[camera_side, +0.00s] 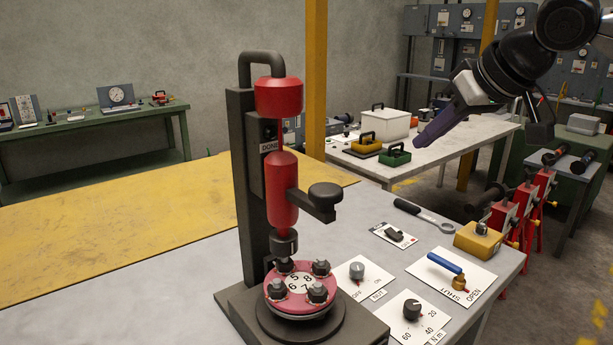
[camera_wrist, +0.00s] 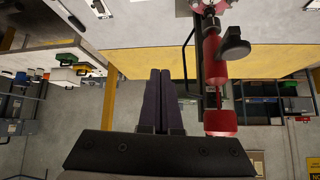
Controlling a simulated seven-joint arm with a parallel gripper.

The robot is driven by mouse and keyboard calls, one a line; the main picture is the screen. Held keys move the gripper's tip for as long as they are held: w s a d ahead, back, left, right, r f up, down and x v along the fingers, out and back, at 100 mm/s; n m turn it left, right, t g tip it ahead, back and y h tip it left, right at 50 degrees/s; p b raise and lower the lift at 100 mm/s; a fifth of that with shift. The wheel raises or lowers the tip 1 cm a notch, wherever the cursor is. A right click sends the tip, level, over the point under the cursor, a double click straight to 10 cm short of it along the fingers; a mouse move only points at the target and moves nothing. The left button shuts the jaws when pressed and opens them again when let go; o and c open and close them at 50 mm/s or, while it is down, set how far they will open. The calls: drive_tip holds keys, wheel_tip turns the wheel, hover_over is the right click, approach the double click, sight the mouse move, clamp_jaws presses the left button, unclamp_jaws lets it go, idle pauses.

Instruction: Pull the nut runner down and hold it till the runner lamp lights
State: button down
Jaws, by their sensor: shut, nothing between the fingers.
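The nut runner (camera_side: 283,195) is a red cylinder on a dark upright stand (camera_side: 240,170), with a dark side handle (camera_side: 325,197). Its socket is over the pink flanged spool (camera_side: 273,291), which carries several dark nuts. A dark runner lamp (camera_side: 268,130) sits above the DONE label and looks unlit. My gripper (camera_side: 424,142) is shut and empty, up and to the right of the runner handle, well apart from it. In the wrist view my gripper (camera_wrist: 160,72) has its fingers together, and the runner (camera_wrist: 213,62) appears upside down to their right with its handle (camera_wrist: 234,46).
On the grey bench are a NUT off/on knob (camera_side: 357,269), an N m dial (camera_side: 412,308), a blue-handled valve (camera_side: 445,263), a small black switch (camera_side: 394,235), a wrench (camera_side: 424,215) and a yellow block (camera_side: 478,239). The space between my gripper and the runner looks clear.

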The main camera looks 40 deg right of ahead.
drive_tip(key=w+a+r+n, duration=0.1)
drive_tip(key=w+a, duration=0.2)
drive_tip(key=a, duration=0.3)
drive_tip(key=w+a+r+n+y, duration=0.1)
drive_tip(key=w+a, duration=0.3)
drive_tip(key=a, duration=0.1)
drive_tip(key=shift+w+a+r+t, duration=0.2)
drive_tip(key=shift+a+r+t, duration=0.1)
drive_tip(key=shift+a, duration=0.1)
drive_tip(key=shift+w+f, duration=0.1)
drive_tip(key=shift+f, duration=0.05)
hover_over(296, 187)
drive_tip(key=s, duration=0.3)
wheel_tip(296, 187, down, 7)
drive_tip(key=shift+d+r, duration=0.1)
wheel_tip(296, 187, down, 3)
drive_tip(key=shift+f, duration=0.55)
